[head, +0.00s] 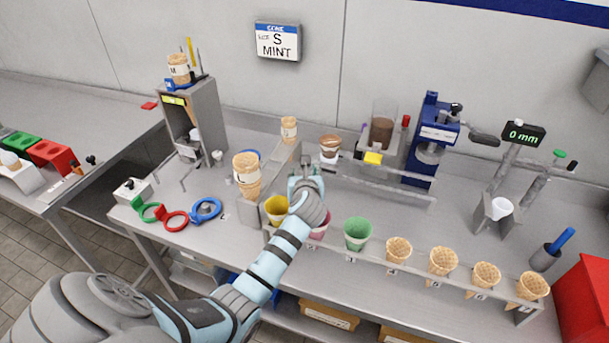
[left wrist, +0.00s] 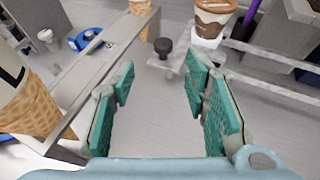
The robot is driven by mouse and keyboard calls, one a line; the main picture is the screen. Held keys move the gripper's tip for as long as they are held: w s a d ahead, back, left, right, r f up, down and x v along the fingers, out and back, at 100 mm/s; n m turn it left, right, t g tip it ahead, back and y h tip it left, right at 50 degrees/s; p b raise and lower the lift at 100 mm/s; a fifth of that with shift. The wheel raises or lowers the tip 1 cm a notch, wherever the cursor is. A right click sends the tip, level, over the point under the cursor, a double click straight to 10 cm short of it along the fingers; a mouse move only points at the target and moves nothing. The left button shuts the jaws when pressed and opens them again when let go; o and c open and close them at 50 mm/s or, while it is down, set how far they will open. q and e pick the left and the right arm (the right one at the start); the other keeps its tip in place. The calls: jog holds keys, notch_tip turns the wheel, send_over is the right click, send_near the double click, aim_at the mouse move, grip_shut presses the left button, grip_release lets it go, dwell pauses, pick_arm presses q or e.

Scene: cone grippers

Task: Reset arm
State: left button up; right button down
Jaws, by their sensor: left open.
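My left arm reaches in from the lower left in the head view. Its gripper (head: 306,183) is over the counter, just behind the row of cones and cups. In the left wrist view the gripper (left wrist: 160,105) has its green-padded fingers spread apart, with only bare grey counter between them. It is empty. A brown and white cup (head: 330,148) stands beyond it and also shows at the top of the left wrist view (left wrist: 212,18). A stack of cones (head: 247,175) is to its left. My arm partly hides a pink cup (head: 320,226). My right gripper is not in view.
A front rail holds a yellow cup (head: 276,209), a green cup (head: 357,232) and several waffle cones (head: 443,261). A blue press (head: 431,140) stands behind. Coloured rings (head: 206,209) lie at left. A red box (head: 585,300) is at lower right. Metal rails border the gripper.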

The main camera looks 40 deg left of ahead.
pick_arm(q)
jog(key=shift+v, duration=0.75)
jog(key=shift+a+r, duration=0.1)
